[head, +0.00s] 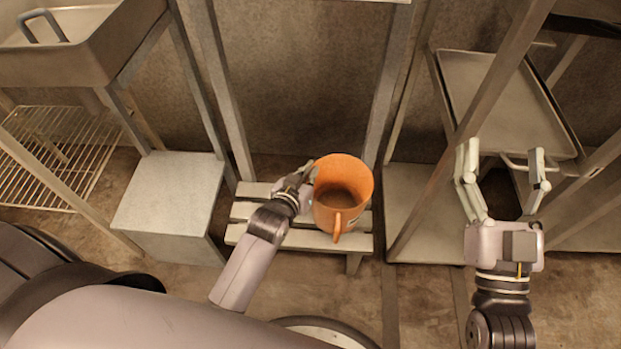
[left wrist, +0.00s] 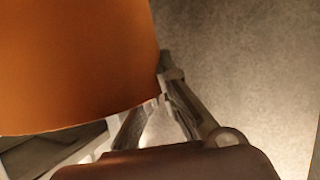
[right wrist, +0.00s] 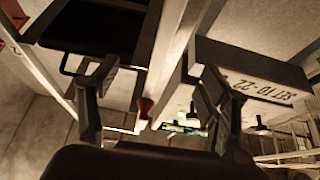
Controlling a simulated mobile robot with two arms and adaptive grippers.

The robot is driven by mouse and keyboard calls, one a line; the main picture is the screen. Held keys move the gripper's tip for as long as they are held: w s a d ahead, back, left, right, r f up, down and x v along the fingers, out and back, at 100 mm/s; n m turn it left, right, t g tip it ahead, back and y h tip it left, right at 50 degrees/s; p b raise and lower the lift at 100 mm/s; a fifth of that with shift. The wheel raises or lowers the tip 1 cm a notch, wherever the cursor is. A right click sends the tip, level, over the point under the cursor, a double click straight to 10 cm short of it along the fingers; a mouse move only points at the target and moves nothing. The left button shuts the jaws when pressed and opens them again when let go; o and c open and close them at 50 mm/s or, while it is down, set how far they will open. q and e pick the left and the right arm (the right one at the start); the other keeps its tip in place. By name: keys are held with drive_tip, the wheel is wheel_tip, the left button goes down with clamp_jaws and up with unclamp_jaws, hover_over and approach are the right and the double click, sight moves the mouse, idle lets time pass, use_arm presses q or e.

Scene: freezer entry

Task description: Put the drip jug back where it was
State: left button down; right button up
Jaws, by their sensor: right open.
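The orange drip jug (head: 344,205) is upright in the middle of the head view, with its mouth up and its handle towards me. It is over or on a low slatted bench (head: 243,211); I cannot tell whether it rests on it. My left gripper (head: 308,178) is at the jug's left side by the rim. In the left wrist view the jug (left wrist: 75,65) fills the upper left and hides part of the fingers, so their hold is unclear. My right gripper (head: 508,166) is open and empty, well right of the jug.
A pale box (head: 170,195) stands left of the bench. A metal sink (head: 75,55) and a wire rack (head: 55,150) are further left. Metal posts rise behind the bench. A shelf with a tray (head: 505,100) is close to my right gripper. Floor shows in front of the bench.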

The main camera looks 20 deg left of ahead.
use_arm(q)
drive_tip(key=shift+w+f+b, duration=0.1)
drive_tip(key=shift+f+b, duration=0.2)
drive_tip(key=shift+f, duration=0.55)
use_arm(e)
drive_tip(key=shift+s+r+t+y, duration=0.15)
drive_tip(key=shift+s+r+t, duration=0.5)
drive_tip(key=shift+r, duration=0.25)
drive_tip(key=shift+s+r+t+y, duration=0.15)
drive_tip(key=shift+s+r+t, duration=0.45)
drive_tip(key=shift+r, duration=0.3)
use_arm(q)
drive_tip(key=shift+f, duration=0.15)
use_arm(e)
drive_tip(key=shift+d, duration=0.1)
use_arm(q)
drive_tip(key=c, duration=2.2)
unclamp_jaws()
drive_tip(key=shift+f, duration=0.15)
drive_tip(key=shift+c, duration=0.2)
drive_tip(key=o, duration=0.4)
drive_tip(key=shift+o, duration=0.2)
